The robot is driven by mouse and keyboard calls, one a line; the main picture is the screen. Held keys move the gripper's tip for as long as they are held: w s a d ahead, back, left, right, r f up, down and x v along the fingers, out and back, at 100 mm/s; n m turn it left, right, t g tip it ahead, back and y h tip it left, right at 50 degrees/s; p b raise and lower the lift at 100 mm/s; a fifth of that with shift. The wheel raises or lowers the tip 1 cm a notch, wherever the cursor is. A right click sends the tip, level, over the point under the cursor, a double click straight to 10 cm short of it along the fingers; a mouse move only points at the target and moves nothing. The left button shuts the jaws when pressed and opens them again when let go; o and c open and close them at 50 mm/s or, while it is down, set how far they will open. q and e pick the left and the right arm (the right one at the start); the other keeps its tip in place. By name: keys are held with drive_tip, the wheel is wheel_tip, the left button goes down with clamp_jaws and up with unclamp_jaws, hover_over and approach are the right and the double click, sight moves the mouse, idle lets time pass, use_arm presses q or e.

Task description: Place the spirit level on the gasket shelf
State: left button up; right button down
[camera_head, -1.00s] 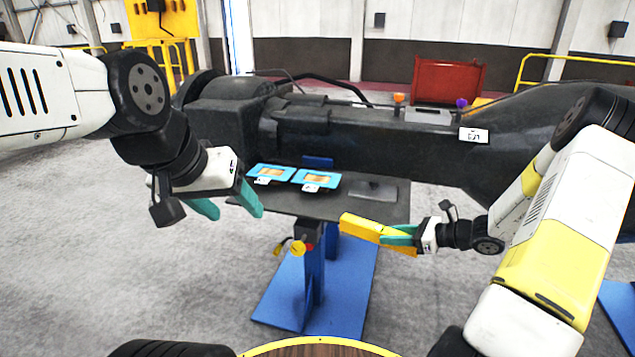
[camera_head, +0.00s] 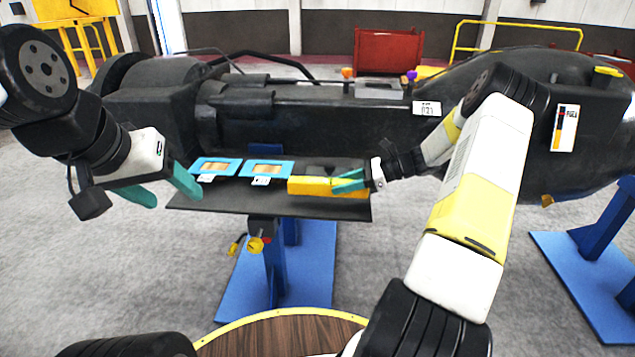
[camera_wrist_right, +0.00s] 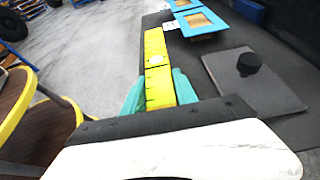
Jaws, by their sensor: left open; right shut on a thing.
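The yellow spirit level (camera_head: 308,186) is held level in my right gripper (camera_head: 347,181), whose teal fingers are shut on its right half. In the head view it overlaps the right part of the dark gasket shelf (camera_head: 235,201). In the right wrist view the level (camera_wrist_right: 155,48) runs along the shelf's near edge; I cannot tell whether it touches the shelf. Two blue-framed gaskets with tan centres, the left one (camera_head: 216,168) and the right one (camera_head: 266,169), lie on the shelf with white tags. My left gripper (camera_head: 165,191) is open and empty, left of the shelf.
A dark plate with a round knob (camera_wrist_right: 250,66) lies on the shelf's right part, mostly hidden behind the level in the head view. A large dark casting (camera_head: 320,125) stands behind the shelf. The shelf's left front strip is bare. A wood-topped round surface (camera_head: 285,338) is in front.

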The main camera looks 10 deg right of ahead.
sight(330, 193)
drive_tip(key=a, duration=0.1)
drive_tip(key=w+a, duration=0.1)
drive_tip(key=a, duration=0.1)
drive_tip(key=shift+w+f, duration=0.1)
drive_tip(key=shift+w, duration=0.2)
drive_tip(key=shift+a+f, duration=0.15)
drive_tip(key=shift+f, duration=1.65)
drive_tip(key=shift+f, duration=0.1)
drive_tip(key=c, duration=1)
unclamp_jaws()
drive_tip(key=shift+o, duration=0.2)
